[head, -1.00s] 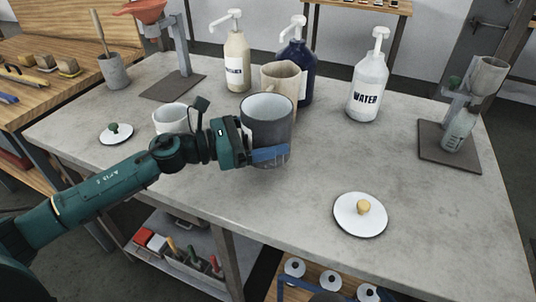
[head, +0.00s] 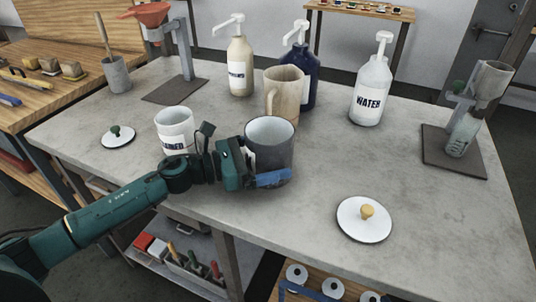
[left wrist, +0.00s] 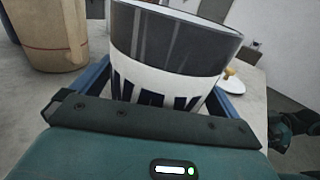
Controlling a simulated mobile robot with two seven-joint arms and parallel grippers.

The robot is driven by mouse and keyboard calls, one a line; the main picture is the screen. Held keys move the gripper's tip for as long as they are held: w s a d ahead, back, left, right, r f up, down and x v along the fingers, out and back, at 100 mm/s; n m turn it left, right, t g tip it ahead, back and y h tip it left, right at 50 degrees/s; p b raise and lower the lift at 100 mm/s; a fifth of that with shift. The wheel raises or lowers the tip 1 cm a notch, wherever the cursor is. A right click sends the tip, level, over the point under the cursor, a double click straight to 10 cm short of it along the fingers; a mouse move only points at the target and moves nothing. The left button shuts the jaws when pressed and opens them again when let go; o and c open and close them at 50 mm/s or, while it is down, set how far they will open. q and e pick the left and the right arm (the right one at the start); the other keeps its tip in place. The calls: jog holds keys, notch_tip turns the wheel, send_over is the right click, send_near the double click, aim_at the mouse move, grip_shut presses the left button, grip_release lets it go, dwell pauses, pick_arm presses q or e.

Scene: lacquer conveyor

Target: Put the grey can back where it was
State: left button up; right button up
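The grey can (head: 270,148) is upright near the front middle of the table, with its open top showing. In the left wrist view the grey can (left wrist: 175,50) has a white label band with dark letters, partly hidden by the gripper. My left gripper (head: 268,178) is shut on its lower part, with a blue finger on either side. Whether the can's base touches the table is hard to tell.
A white can (head: 174,128) stands just left of my gripper, and a beige mug (head: 283,92) close behind the grey can. Pump bottles stand behind. A lid with a yellow knob (head: 364,219) lies at front right. The table's right middle is clear.

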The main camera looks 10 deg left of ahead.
pick_arm(q)
jog(key=shift+r, duration=0.15)
jog(key=b+v, duration=0.2)
jog(key=v, duration=0.9)
jog(key=shift+s+a, duration=0.2)
jog(key=shift+a, duration=0.25)
